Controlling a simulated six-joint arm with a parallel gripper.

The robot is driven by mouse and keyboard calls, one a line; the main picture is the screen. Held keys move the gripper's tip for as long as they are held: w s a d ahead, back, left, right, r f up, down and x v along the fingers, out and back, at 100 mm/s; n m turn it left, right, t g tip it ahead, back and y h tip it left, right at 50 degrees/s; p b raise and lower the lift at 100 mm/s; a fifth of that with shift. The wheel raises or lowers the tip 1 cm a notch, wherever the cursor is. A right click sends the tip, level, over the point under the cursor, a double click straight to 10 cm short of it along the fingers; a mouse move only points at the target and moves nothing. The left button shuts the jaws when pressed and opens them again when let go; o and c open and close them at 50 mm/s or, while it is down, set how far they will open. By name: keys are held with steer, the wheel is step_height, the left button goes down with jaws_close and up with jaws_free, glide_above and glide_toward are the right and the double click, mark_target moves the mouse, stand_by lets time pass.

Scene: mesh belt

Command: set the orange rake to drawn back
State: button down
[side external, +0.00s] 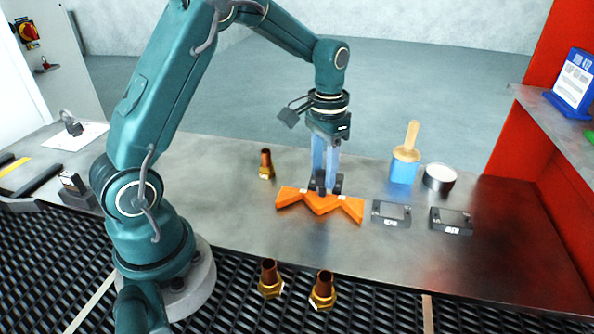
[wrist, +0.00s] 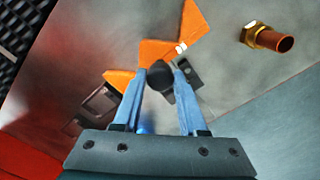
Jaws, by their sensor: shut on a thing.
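The orange rake (side external: 318,204) is a zigzag orange piece lying on the metal table, below my gripper. In the wrist view parts of the orange rake (wrist: 191,24) show beyond my fingers, and the fingers hide its middle. My gripper (side external: 325,186) points straight down over the rake's middle. In the wrist view its blue fingers (wrist: 161,72) are shut on a round dark knob (wrist: 159,77) at the rake. A dark bracket (wrist: 188,73) shows beside the knob. The rake's setting cannot be read from these frames.
A brass fitting (side external: 266,164) stands behind the rake. Two more fittings (side external: 270,279) (side external: 322,291) stand on the black mesh belt (side external: 375,305) in front. Two dark boxes (side external: 391,214) (side external: 451,221), a blue cup with a brush (side external: 403,170) and a round tin (side external: 439,178) are to the right.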

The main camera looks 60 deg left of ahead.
steer(key=shift+w+a, duration=0.55)
steer(key=shift+w, duration=0.1)
steer(key=shift+c, duration=2.2)
jaws_free()
steer(key=shift+s, duration=0.1)
steer(key=shift+r, duration=0.1)
steer(key=shift+r, duration=2.5)
